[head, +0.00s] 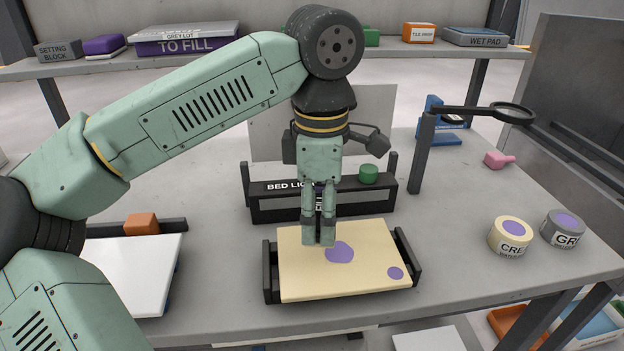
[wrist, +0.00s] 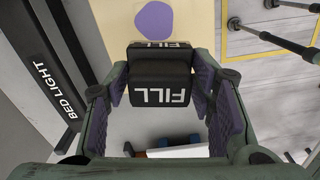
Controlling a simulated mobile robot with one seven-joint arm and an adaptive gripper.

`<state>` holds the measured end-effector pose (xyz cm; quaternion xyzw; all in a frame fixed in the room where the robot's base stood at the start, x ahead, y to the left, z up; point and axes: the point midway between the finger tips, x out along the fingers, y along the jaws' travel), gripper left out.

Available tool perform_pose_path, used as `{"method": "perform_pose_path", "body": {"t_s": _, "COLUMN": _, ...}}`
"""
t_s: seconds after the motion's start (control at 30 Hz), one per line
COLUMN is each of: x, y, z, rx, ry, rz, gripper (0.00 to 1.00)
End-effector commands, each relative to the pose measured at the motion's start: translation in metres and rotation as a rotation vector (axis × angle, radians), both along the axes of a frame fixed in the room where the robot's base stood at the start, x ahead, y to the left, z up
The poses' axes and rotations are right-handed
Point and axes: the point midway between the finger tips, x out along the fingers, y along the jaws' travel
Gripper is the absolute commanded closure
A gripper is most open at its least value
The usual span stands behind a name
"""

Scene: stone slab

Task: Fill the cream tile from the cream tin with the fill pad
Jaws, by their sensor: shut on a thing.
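The cream tile (head: 310,280) lies in a black cradle (head: 268,272). It has a larger purple patch (head: 340,252) near its middle and a small round one (head: 396,273) near its front right corner. My gripper (head: 319,242) points down over the tile's back part. It is shut on the fill pad (wrist: 160,90), a black block marked FILL. The fingers mostly hide the pad in the head view; whether it touches the tile cannot be told. The wrist view shows the tile (wrist: 108,22) beyond the pad. The cream tin (head: 509,240), with a purple top, stands at the right.
A grey tin (head: 563,229) stands beside the cream tin. The black bed light bar (head: 285,203) stands behind the tile, with a green knob (head: 368,174). A magnifier (head: 512,113) on a post overhangs the right. Bare slab lies between cradle and tins.

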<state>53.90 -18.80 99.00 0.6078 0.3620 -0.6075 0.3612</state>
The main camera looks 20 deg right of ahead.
Motion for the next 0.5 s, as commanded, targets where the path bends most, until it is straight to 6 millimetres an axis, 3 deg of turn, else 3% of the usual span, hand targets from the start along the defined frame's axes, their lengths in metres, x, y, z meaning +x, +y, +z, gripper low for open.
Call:
{"method": "perform_pose_path", "body": {"t_s": 0.3, "x": -0.01, "y": -0.006, "z": 0.031, "rx": 0.0, "ry": 0.0, "rz": -0.005, "gripper": 0.81}}
{"method": "perform_pose_path", "body": {"t_s": 0.5, "x": -0.012, "y": -0.007, "z": 0.035, "rx": 0.0, "ry": 0.0, "rz": -0.004, "gripper": 0.81}}
